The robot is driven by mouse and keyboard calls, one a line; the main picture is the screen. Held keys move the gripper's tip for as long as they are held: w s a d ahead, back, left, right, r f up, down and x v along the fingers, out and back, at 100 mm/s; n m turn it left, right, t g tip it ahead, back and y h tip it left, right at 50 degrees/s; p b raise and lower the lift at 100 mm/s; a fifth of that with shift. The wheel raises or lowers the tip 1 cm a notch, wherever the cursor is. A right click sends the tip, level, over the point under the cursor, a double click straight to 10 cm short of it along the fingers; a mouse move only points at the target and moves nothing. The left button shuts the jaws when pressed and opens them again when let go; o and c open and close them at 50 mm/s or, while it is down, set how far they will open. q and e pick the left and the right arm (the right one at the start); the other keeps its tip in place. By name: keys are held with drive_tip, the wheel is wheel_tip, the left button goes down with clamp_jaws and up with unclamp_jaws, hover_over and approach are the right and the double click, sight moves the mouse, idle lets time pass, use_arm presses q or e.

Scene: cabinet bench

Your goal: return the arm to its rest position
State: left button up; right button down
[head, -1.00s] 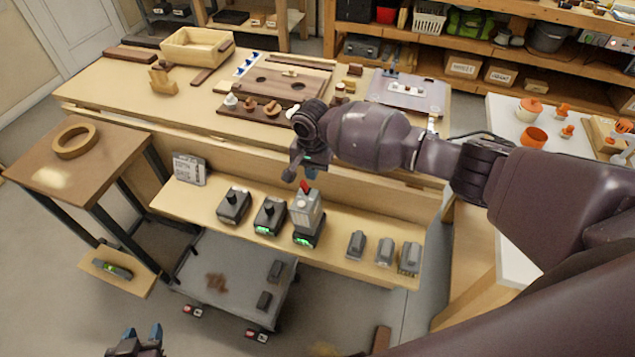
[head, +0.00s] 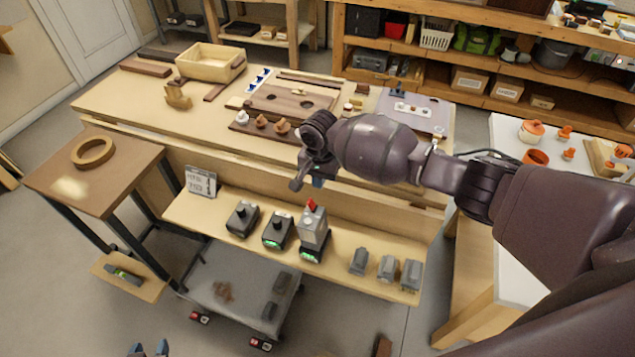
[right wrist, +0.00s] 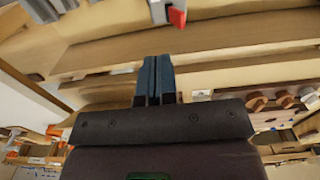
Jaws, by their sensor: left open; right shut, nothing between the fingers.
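My right arm reaches in from the right in the head view, its right gripper (head: 317,181) pointing down above the bench's lower shelf. In the right wrist view its two blue fingers (right wrist: 155,80) are together with nothing between them. A grey block with a red top (head: 312,228) stands on a green-lit charger just below the right gripper, apart from it. The red part also shows in the right wrist view (right wrist: 178,17). My left gripper (head: 149,349) shows only as blue fingertips at the bottom edge, spread apart and empty.
The lower shelf (head: 200,222) also carries two dark chargers (head: 260,225), several grey blocks (head: 387,267) and a sign (head: 201,181). A grey cart (head: 215,270) stands below. The upper bench (head: 130,100) holds a wooden tray (head: 210,62) and boards. A white table (head: 510,150) is at the right.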

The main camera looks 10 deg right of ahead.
use_arm(q)
drive_tip(key=shift+r, duration=0.1)
use_arm(e)
drive_tip(key=w+a+r+n+t+y, duration=0.4)
drive_tip(key=a+r+n+t+y, duration=0.2)
drive_tip(key=a+r+n+t, duration=0.5)
drive_tip(key=s+d+f+t+h+b, duration=0.1)
drive_tip(key=s+d+f+t, duration=0.15)
drive_tip(key=s+d, duration=0.5)
drive_tip(key=s+d+f+t+h+b, duration=0.1)
drive_tip(key=s+d+f+t+h, duration=0.1)
drive_tip(key=s+d+f, duration=0.4)
use_arm(q)
drive_tip(key=shift+b+x, duration=0.5)
drive_tip(key=shift+x, duration=0.4)
use_arm(e)
drive_tip(key=s+d+f+m+g+h, duration=0.1)
drive_tip(key=s+d+f+g, duration=0.1)
drive_tip(key=s+d+f, duration=0.3)
drive_tip(key=s+d+f+m+g+h, duration=0.2)
drive_tip(key=s+d+f, duration=0.3)
drive_tip(key=s, duration=0.9)
drive_tip(key=shift+d+f, duration=0.3)
drive_tip(key=shift+d, duration=0.05)
